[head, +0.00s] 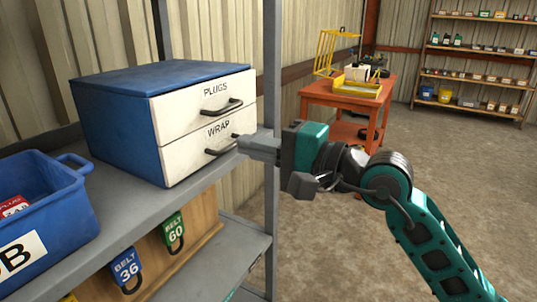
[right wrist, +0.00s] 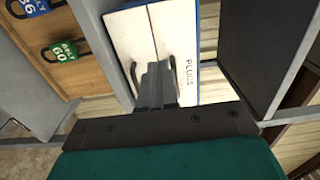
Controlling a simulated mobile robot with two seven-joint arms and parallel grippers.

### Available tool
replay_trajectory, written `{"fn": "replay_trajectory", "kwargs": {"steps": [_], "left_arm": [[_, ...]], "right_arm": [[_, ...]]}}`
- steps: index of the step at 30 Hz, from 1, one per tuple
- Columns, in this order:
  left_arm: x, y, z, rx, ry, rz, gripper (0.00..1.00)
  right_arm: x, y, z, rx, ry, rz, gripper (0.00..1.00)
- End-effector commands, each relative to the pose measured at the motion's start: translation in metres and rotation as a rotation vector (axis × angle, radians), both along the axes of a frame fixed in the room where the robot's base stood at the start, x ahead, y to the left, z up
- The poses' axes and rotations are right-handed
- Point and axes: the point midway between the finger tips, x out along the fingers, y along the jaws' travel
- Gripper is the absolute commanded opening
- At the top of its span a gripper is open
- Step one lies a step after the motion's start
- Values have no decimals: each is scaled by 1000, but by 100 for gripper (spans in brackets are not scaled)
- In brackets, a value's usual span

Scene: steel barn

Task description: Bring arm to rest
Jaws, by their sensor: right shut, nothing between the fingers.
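My right gripper (head: 243,145) is shut and empty, its fingers pointing left at the front of a small blue two-drawer cabinet (head: 115,125). The fingertips are close to the handle of the lower drawer (head: 205,150), labelled WRAP; I cannot tell whether they touch it. The upper drawer (head: 190,105), labelled PLUGS, is shut, and the lower one also looks shut. In the right wrist view, my gripper's fingers (right wrist: 157,88) lie between the two drawer handles, in front of the white drawer faces (right wrist: 140,38). My left gripper is not in view.
The cabinet stands on a grey metal shelf (head: 130,222) beside a blue bin (head: 40,215). A grey post (head: 271,60) rises close behind my gripper. An orange table (head: 350,95) stands behind; the floor to the right is clear.

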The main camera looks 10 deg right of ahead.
Motion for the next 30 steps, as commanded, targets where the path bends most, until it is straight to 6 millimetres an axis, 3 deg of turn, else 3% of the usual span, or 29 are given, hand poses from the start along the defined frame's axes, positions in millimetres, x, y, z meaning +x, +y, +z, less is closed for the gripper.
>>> {"fn": "replay_trajectory", "kwargs": {"steps": [7,11,15,20,23,28,29,30], "left_arm": [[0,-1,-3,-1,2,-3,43],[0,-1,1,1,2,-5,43],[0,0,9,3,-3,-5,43],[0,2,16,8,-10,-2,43],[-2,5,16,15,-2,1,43],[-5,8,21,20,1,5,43],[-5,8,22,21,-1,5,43],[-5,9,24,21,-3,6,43]], "right_arm": [[-13,-17,-2,14,16,5,0],[-21,-13,-8,173,171,56,0],[-34,-12,-20,580,565,158,0],[-35,-35,-42,1181,1106,244,0],[-31,-58,-69,1582,1424,271,0],[-35,-103,-148,2344,1860,278,0],[-38,-110,-165,-2470,-1897,-273,0],[-46,-119,-190,-2357,-1725,-238,0]]}}
